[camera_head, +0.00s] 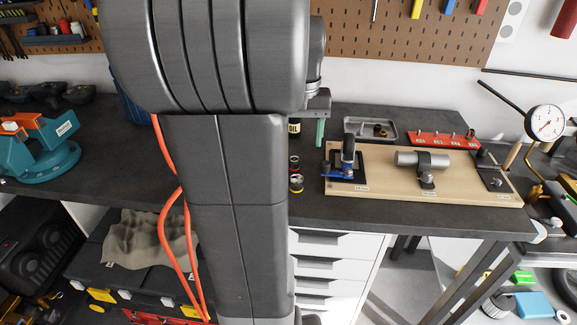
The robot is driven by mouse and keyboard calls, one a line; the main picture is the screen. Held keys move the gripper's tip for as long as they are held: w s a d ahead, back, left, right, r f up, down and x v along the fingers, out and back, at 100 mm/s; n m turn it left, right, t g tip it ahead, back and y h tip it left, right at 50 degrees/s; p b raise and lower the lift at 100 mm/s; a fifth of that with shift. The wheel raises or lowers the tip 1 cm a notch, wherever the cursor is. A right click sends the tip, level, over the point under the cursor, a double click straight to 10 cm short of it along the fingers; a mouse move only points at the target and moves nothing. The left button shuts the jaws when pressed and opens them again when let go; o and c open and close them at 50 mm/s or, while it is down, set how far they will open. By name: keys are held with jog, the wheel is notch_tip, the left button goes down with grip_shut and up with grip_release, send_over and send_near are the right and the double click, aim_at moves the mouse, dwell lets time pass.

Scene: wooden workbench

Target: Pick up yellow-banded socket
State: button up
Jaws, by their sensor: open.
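A small socket with a yellow band (296,184) stands on the dark bench top, near the front edge and just right of my arm. A similar socket with a red band (294,162) stands right behind it. My gripper (320,132) shows in part beyond my arm, above the bench and behind and to the right of both sockets. Its green finger points down and it is open, with nothing seen between the fingers. My arm hides much of the gripper and the bench to the left of the sockets.
A wooden board (390,190) with a blue clamp (338,174) and a metal cylinder (421,158) lies to the right. Behind are a grey tray (351,124) and a red rack (428,139).

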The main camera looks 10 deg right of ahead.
notch_tip(320, 180, down, 8)
jog(key=shift+f, duration=0.15)
jog(key=shift+w+a+f, duration=0.15)
jog(key=shift+a+f, duration=0.05)
jog(key=shift+f, duration=1.15)
jog(key=shift+w+a+f, duration=0.1)
jog(key=shift+a+f, duration=0.05)
jog(key=shift+f, duration=1.2)
jog(key=c, duration=1.1)
